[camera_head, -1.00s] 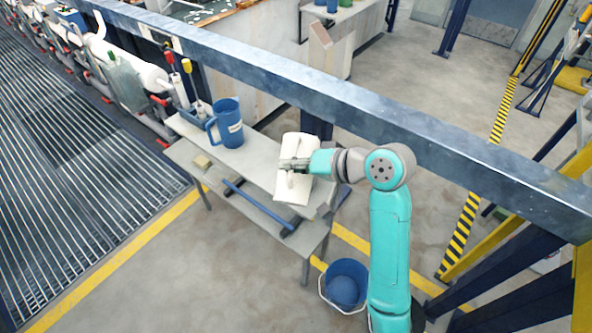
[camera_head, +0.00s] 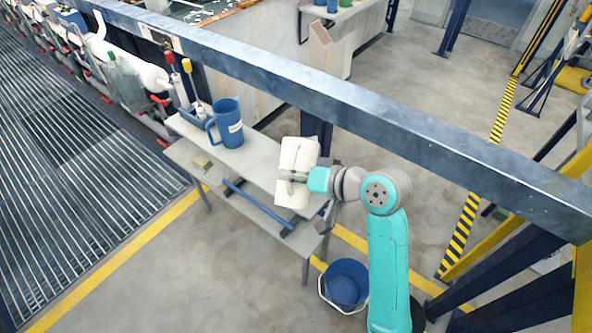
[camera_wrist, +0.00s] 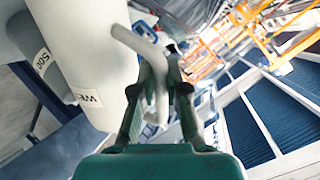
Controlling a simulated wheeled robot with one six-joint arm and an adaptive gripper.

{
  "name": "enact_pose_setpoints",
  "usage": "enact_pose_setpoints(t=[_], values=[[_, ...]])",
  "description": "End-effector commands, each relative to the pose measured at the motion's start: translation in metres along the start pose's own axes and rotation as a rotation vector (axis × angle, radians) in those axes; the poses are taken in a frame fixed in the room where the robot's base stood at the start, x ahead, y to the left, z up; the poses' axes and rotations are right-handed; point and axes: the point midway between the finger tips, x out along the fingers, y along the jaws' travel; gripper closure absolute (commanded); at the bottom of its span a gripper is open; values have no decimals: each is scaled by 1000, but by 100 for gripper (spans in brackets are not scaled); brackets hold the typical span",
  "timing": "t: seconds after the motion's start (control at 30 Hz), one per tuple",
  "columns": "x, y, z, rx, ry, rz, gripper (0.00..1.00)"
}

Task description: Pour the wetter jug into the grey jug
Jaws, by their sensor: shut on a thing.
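The wetter jug (camera_head: 297,157) is white and hangs in my gripper (camera_head: 291,176) near the right end of the bench. In the wrist view the jug (camera_wrist: 85,50) fills the left side, with a partly hidden label starting "WE". My gripper (camera_wrist: 160,95) is shut on its handle (camera_wrist: 150,60). A grey jug (camera_wrist: 22,42) with a partly readable label shows beside the wetter jug at the left edge of the wrist view. I cannot make out the grey jug in the head view, where the white jug may cover it.
A blue jug (camera_head: 227,124) stands on the bench's (camera_head: 262,168) left part, near a small tan block (camera_head: 202,161). A long steel beam (camera_head: 360,112) runs behind the bench. A blue bucket (camera_head: 346,284) stands on the floor by my arm's base.

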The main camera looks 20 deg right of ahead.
Motion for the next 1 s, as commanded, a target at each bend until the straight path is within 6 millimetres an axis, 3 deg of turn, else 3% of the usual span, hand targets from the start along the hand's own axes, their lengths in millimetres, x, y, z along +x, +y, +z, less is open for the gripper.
enact_pose_setpoints(t=[0.5,1.0], values=[[5,8,20,-201,130,1,100],[5,8,20,-282,183,1,100]])
